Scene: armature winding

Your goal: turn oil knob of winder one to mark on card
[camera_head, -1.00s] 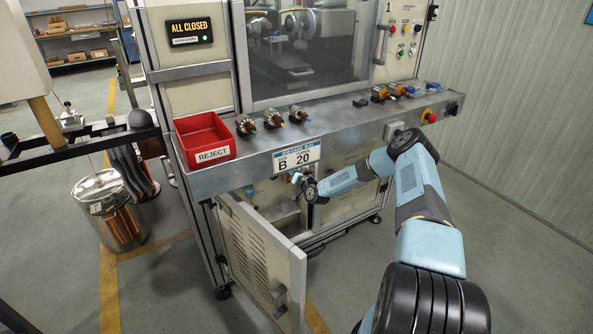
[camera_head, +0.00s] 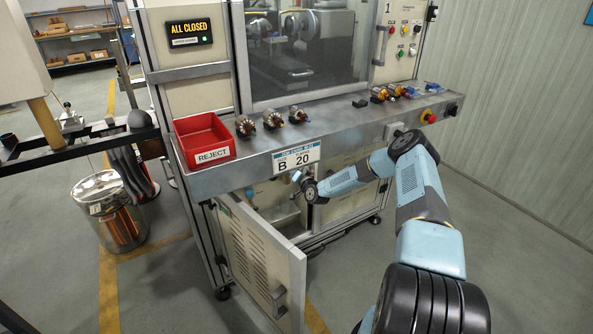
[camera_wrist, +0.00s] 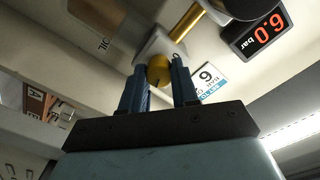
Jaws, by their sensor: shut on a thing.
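In the wrist view, my gripper (camera_wrist: 159,78) has its two blue fingers on either side of a round brass-coloured knob (camera_wrist: 158,72), shut on it. The knob sits below a grey block with a brass pipe. A label reading OIL shows just left of it. The knob's mark and setting cannot be made out. My arm reaches under the bench into the open cabinet; the knob is hidden there.
The open cabinet door (camera_head: 252,250) stands left of my arm. A red reject bin (camera_head: 205,141) and several armatures sit on the bench above.

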